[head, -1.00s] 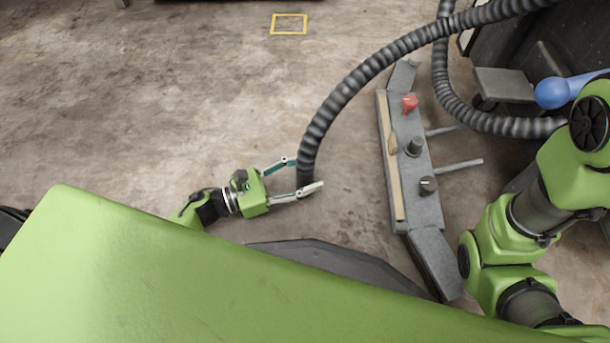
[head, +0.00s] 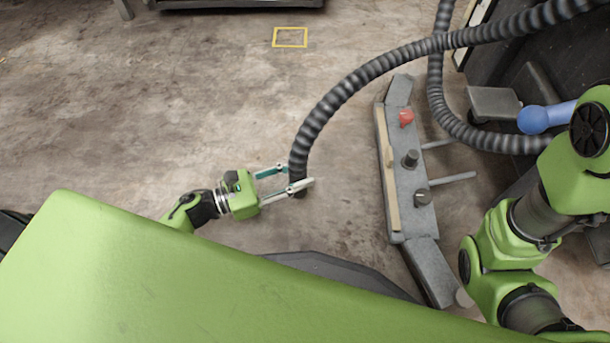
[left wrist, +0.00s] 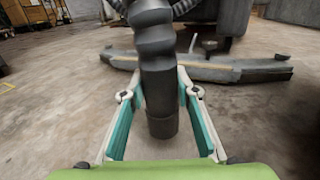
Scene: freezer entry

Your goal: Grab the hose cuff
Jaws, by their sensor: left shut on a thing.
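The ribbed dark grey hose (head: 340,92) arches down from the upper right, its lower end near the floor. The smooth hose cuff (head: 299,191) at that end sits between the fingers of my left gripper (head: 290,179). In the left wrist view the cuff (left wrist: 160,118) hangs upright between the two teal-lined fingers, its lower end showing below the fingertips. My left gripper (left wrist: 160,95) is shut on it. My right arm shows at the right of the head view, but its gripper is out of view.
A grey floor unit (head: 412,185) with a red knob (head: 406,118) and rods lies right of the cuff. A blue ball-ended part (head: 534,119) and dark equipment stand at the right. A yellow square (head: 290,37) marks the floor. The floor at left is clear.

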